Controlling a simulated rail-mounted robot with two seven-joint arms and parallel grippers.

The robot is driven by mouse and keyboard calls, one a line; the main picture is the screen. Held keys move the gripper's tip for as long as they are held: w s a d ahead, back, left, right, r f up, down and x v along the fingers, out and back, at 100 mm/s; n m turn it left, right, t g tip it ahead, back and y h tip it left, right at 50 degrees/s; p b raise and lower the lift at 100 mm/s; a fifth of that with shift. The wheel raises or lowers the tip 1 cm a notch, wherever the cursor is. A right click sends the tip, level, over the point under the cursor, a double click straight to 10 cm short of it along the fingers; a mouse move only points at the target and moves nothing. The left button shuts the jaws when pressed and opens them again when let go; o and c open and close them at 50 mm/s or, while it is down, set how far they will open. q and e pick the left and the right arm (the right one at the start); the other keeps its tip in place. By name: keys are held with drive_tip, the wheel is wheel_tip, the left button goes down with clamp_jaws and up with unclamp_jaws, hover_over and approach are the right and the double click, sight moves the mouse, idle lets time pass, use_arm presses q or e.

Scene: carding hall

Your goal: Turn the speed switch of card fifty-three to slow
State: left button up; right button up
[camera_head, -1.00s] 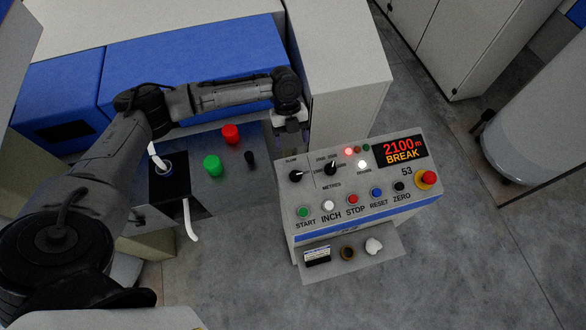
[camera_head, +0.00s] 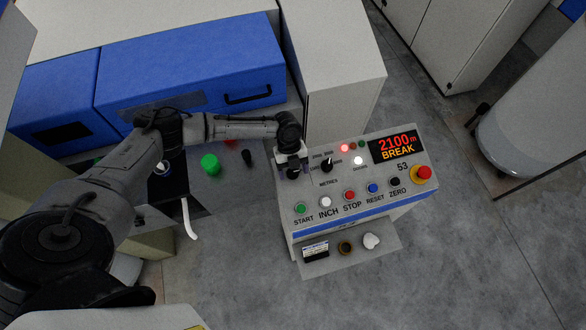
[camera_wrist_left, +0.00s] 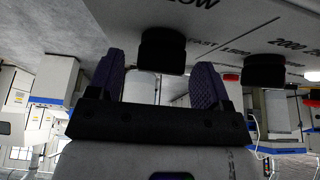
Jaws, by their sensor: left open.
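The control panel marked 53 (camera_head: 290,193) carries the speed switch (camera_head: 294,173), a black knob at its upper left. In the left wrist view the speed switch (camera_wrist_left: 162,51) stands between SLOW and FAST lettering; which way it points I cannot tell. My left gripper (camera_head: 292,162) is over that knob in the head view and partly covers it. In the left wrist view my left gripper (camera_wrist_left: 157,80) is open, its purple-grey fingers to either side of the knob and short of it, holding nothing. My right gripper is not in view.
A second black knob (camera_head: 327,163) sits close to the right. A display (camera_head: 398,147) reads 2100 m BREAK. Push buttons line the panel's front, with a red emergency stop (camera_head: 421,174) at right. A small shelf (camera_head: 330,262) below holds small items. Grey floor lies right.

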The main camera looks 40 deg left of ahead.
use_arm(q)
drive_tip(key=shift+f, duration=0.1)
drive_tip(key=shift+c, duration=0.2)
drive_tip(key=c, duration=0.9)
